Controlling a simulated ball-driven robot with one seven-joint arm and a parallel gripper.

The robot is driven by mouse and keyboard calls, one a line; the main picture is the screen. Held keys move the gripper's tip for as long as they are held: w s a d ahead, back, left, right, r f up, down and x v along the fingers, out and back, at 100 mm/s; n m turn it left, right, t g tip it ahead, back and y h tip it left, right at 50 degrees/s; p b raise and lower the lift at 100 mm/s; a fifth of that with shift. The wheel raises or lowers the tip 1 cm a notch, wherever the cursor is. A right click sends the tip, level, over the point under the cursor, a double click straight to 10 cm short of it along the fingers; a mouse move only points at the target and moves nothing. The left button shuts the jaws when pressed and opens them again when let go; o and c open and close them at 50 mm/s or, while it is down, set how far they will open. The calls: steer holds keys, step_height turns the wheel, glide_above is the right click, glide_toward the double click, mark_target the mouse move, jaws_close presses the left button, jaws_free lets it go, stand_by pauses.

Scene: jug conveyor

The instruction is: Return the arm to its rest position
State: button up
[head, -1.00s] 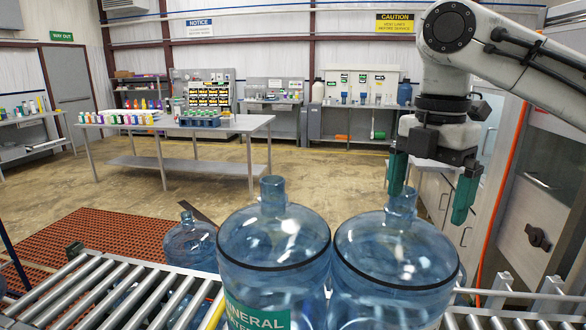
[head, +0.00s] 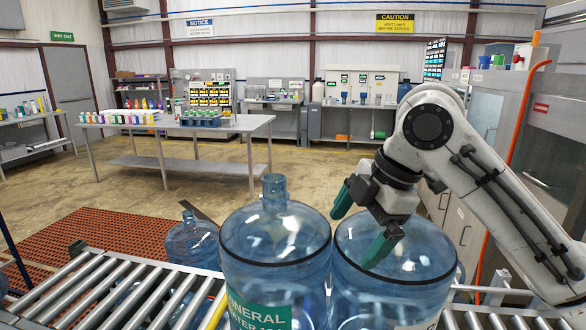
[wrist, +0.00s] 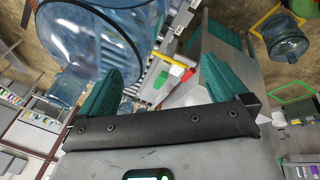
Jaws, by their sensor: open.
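My gripper (head: 362,225) is open and empty, its two teal fingers spread apart. In the head view it is in front of the right large blue water jug (head: 395,285) and hides that jug's neck. I cannot tell whether a finger touches the jug. My arm reaches in from the right, with the wrist tilted down to the left. In the wrist view the open fingers (wrist: 165,85) show with a large blue jug (wrist: 100,40) beyond the left finger.
A second large jug (head: 275,255) with a green label stands left of the right one. A roller conveyor (head: 95,290) runs at the lower left, with another jug (head: 192,243) behind it. A long table (head: 175,124) stands further back. Grey cabinets (head: 550,150) line the right side.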

steer(key=s+a+f+m+t+y, duration=0.1)
steer(key=a+f+m+t+y, duration=0.2)
steer(key=f+m, duration=0.45)
steer(key=s+d+f+m+t, duration=0.1)
steer(key=s+d+f+m, duration=0.15)
steer(key=f, duration=0.45)
steer(key=s+d+f+m, duration=0.1)
steer(key=s+f+m, duration=0.25)
steer(key=f, duration=0.35)
steer(key=s+d+f+m+g+h, duration=0.1)
steer(key=s+d+f, duration=0.4)
steer(key=s, duration=0.5)
steer(key=s+d+f+m+g+h, duration=0.2)
steer(key=s+d+f+m, duration=0.3)
steer(key=s+f, duration=0.3)
steer(key=s+d+f+m+g+h, duration=0.2)
steer(key=s+d+f+m+h, duration=0.2)
steer(key=s, duration=0.8)
step_height(320, 180, down, 3)
steer(key=d, duration=0.2)
steer(key=shift+d, duration=0.3)
